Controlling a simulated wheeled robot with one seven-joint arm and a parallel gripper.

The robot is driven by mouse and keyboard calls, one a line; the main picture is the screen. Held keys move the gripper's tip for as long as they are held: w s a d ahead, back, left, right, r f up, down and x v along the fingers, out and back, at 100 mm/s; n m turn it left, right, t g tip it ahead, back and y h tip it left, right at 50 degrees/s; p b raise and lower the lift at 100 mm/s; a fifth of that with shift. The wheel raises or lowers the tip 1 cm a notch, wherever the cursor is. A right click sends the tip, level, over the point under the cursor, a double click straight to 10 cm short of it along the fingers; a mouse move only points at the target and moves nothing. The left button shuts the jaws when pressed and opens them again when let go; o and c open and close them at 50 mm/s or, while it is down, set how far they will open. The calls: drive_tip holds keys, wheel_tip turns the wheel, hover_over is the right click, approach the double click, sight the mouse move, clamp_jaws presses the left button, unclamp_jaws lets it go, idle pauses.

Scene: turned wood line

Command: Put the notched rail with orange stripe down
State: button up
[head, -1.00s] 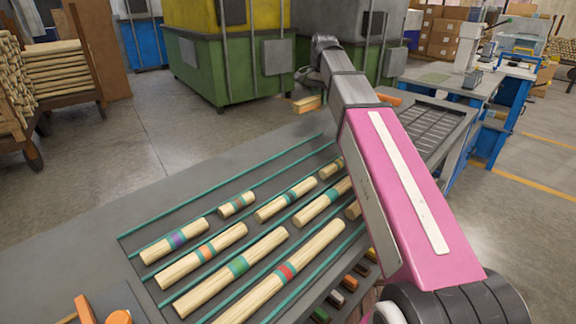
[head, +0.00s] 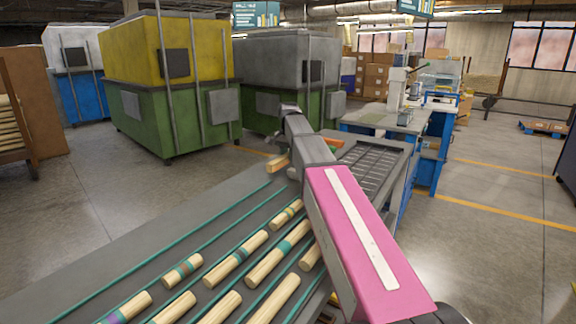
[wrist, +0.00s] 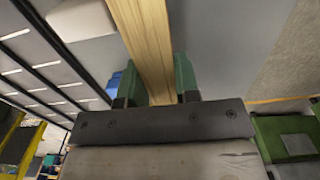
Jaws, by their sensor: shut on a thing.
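My gripper (wrist: 160,80) is shut on a long pale wooden rail (wrist: 146,36), held between its two green fingers in the wrist view. The rail runs out past the fingers to the top edge of that view. Its orange stripe and notches do not show there.
A grey table (head: 150,252) with green divider strips bears several turned wood pieces with coloured bands (head: 236,256). A dark slotted tray (head: 372,168) lies right of my arm, with an orange piece (head: 334,143) near it. Green and yellow machines (head: 165,85) stand behind, across open floor.

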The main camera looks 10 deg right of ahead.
sight(288, 163)
drive_tip(key=shift+f, duration=1.8)
drive_tip(key=shift+f, duration=0.15)
drive_tip(key=o, duration=1)
